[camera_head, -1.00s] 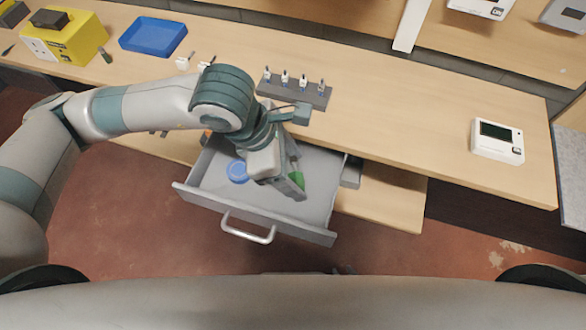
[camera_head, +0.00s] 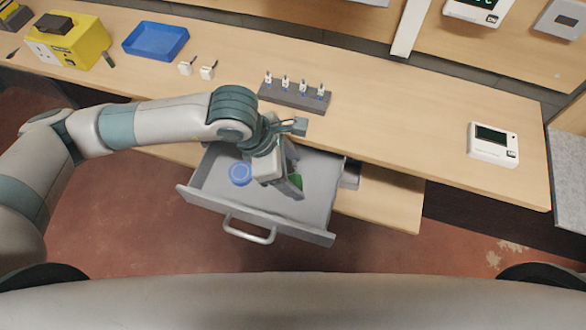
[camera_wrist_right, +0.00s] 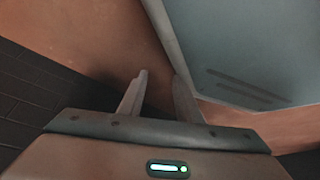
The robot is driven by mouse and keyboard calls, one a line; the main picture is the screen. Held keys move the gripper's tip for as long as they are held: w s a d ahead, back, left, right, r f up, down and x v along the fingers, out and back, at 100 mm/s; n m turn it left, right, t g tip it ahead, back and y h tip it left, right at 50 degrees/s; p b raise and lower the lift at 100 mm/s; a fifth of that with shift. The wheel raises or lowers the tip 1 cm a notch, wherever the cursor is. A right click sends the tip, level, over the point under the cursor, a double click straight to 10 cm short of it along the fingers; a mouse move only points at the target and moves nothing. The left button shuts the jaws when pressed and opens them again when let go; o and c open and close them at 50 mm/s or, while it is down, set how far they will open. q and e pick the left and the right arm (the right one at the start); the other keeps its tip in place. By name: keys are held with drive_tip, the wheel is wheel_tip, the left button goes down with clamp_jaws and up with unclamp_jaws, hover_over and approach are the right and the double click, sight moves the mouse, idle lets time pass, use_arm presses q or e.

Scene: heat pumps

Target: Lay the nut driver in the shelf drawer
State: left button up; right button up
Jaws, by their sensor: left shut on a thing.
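The shelf drawer (camera_head: 316,208) is pulled open below the workbench in the head view, with its handle towards me.
A round blue thing (camera_head: 240,173) lies in the drawer left of my gripper. On the bench are a blue tray (camera_head: 156,57), a yellow box (camera_head: 82,47), a dark rack (camera_head: 292,97) with several small pieces, and a white thermostat (camera_head: 507,157). The bench's middle right is clear.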

use_arm(q)
drive_tip(key=shift+f, duration=0.3)
use_arm(e)
drive_tip(key=shift+s+d+f, duration=0.2)
drive_tip(key=shift+s, duration=0.35)
use_arm(q)
drive_tip(key=shift+f, duration=0.1)
drive_tip(key=o, duration=0.8)
use_arm(e)
drive_tip(key=shift+w+a+r, duration=0.15)
drive_tip(key=shift+w+r, duration=0.05)
drive_tip(key=shift+w, duration=0.6)
